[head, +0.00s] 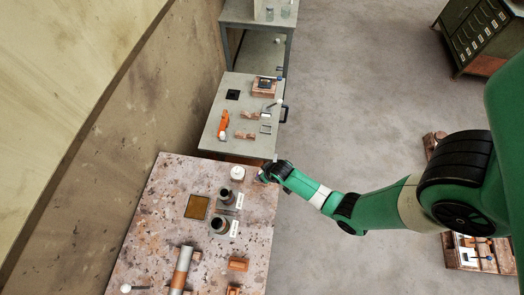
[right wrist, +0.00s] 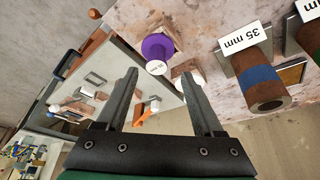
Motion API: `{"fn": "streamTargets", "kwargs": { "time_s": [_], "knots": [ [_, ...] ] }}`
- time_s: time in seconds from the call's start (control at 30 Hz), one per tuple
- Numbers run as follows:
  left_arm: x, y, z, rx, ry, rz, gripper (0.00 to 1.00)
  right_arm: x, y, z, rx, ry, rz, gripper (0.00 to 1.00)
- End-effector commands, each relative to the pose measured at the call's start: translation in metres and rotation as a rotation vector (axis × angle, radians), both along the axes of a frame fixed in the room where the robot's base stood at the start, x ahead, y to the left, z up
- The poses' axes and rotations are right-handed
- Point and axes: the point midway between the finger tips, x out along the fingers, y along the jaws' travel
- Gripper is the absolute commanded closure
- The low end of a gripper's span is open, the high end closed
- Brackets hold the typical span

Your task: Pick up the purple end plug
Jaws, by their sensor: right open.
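The purple end plug (right wrist: 158,45) stands on the speckled table in the right wrist view, with a pale, lettered face (right wrist: 157,67) towards the camera. My right gripper (right wrist: 160,73) is open, its two fingers apart, with the plug ahead of and between the fingertips in the picture. Nothing is held. In the head view my right gripper (head: 263,176) is at the table's right edge near its far corner, and I cannot make out the plug there. My left gripper is not in view.
A white object (head: 237,172) stands left of the gripper; two dark pipe pieces (head: 225,195) (head: 219,224) with "35 mm" labels stand nearer. The speckled table (head: 160,215) also holds a long pipe (head: 181,268). A grey table (head: 240,92) with an orange tool (head: 223,124) stands beyond.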

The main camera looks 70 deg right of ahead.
Motion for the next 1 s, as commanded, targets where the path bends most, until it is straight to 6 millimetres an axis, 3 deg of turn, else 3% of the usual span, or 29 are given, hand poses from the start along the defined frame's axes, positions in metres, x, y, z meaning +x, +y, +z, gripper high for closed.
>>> {"fn": "streamTargets", "kwargs": {
  "time_s": [0.03, 0.13, 0.5, 0.87, 1.0],
  "knots": [
    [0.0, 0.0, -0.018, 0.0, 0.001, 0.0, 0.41, 0.001, -0.003, -0.017, 0.001, 0.001, -0.003, 0.31],
    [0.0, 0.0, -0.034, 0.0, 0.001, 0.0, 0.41, 0.004, -0.009, -0.032, 0.001, -0.001, -0.003, 0.31],
    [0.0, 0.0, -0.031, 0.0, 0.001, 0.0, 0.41, 0.01, -0.012, -0.041, 0.0, 0.0, -0.001, 0.31],
    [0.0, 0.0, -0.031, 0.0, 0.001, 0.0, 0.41, 0.01, -0.012, -0.041, 0.0, 0.0, -0.001, 0.96],
    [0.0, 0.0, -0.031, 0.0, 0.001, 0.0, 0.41, 0.01, -0.012, -0.041, 0.0, 0.0, -0.001, 1.0]
  ]
}}
